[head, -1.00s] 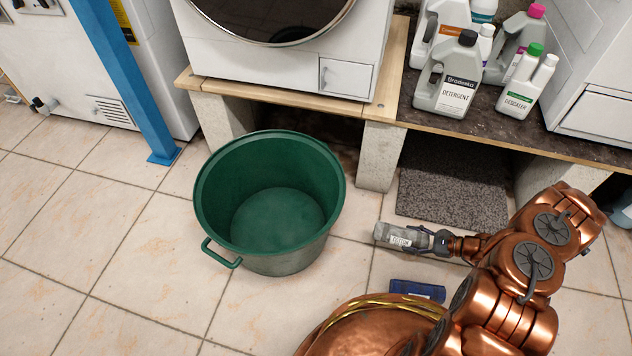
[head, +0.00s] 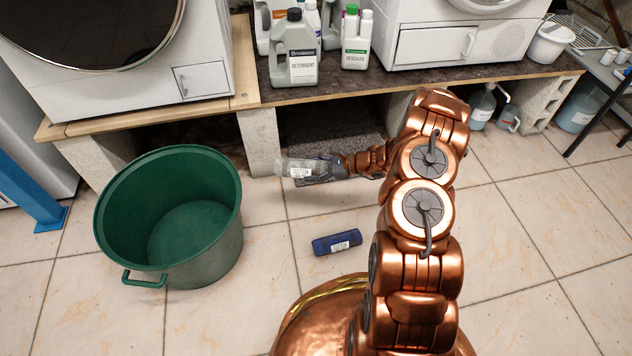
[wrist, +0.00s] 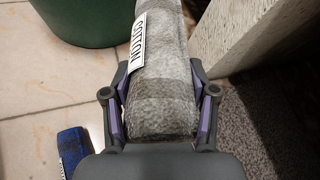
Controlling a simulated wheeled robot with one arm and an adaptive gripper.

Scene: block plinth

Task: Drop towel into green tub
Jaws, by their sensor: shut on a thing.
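The green tub (head: 228,225) stands on the tiled floor at the left of the head view, open at the top and empty inside. Its side also shows at the upper left of the wrist view (wrist: 85,22). My gripper (head: 312,170) is shut on a rolled grey towel (head: 282,166) with a white label. The label reads COTTON in the wrist view, where the towel (wrist: 162,75) lies between both fingers. The gripper and towel are to the right of the tub, apart from it.
A dark blue rolled item (head: 337,242) with a label lies on the floor. A concrete block support (head: 259,143) stands behind the towel's tip. Detergent bottles (head: 295,55) stand on the shelf above, beside white machines.

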